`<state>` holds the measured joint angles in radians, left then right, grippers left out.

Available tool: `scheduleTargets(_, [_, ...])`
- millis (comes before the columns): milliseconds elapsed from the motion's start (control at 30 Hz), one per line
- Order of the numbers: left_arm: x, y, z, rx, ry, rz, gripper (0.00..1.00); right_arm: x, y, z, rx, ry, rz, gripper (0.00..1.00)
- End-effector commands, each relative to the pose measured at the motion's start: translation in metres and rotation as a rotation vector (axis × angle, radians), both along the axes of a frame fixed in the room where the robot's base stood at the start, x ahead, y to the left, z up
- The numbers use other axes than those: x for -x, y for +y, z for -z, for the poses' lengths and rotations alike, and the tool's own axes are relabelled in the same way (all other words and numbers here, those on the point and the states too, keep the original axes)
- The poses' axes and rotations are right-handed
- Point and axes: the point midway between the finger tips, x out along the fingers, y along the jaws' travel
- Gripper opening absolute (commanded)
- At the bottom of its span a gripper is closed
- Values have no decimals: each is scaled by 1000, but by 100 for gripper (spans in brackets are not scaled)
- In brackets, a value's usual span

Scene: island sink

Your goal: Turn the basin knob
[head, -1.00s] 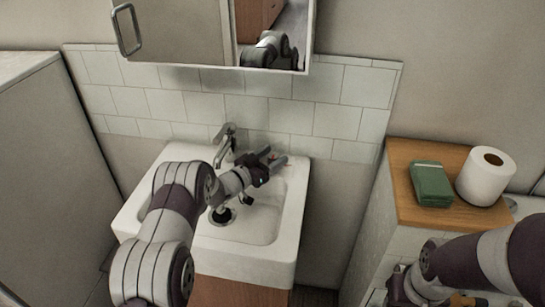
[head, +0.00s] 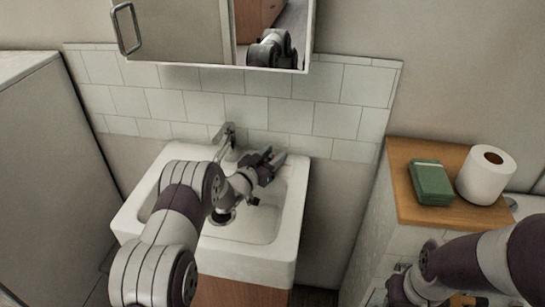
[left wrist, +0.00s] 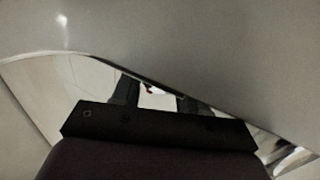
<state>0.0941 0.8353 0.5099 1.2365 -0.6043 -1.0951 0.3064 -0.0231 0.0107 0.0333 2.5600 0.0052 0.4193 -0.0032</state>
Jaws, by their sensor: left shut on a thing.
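The white basin (head: 292,215) stands against the tiled wall, with a metal faucet (head: 228,137) at its back. My left gripper (head: 272,162) reaches over the basin to its back rim, right of the faucet. Its two fingers sit around a small thing there and are shut on it. In the left wrist view a small pale spot with a red mark, which looks like the basin knob (left wrist: 153,90), shows between the dark fingers. The gripper hides most of the knob in the head view. My right gripper (head: 400,292) is low at the right; its fingers are unclear.
A mirror cabinet (head: 180,30) hangs above the basin. A wooden-topped ledge (head: 410,160) at the right holds a green box (head: 431,183) and a white paper roll (head: 486,176). A grey panel (head: 50,160) stands at the left. The basin's front right interior is clear.

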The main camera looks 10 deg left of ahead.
Motion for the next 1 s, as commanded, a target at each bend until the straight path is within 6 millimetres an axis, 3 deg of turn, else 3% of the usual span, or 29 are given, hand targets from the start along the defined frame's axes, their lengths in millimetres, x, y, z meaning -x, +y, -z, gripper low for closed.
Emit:
scheduleTargets(500, [1,-3,5,0,3,-400,13,0,0,32,0,0,0,43])
scheduleTargets(1000, [1,-3,3,-1,5,-582,13,0,0,42,0,0,0,43])
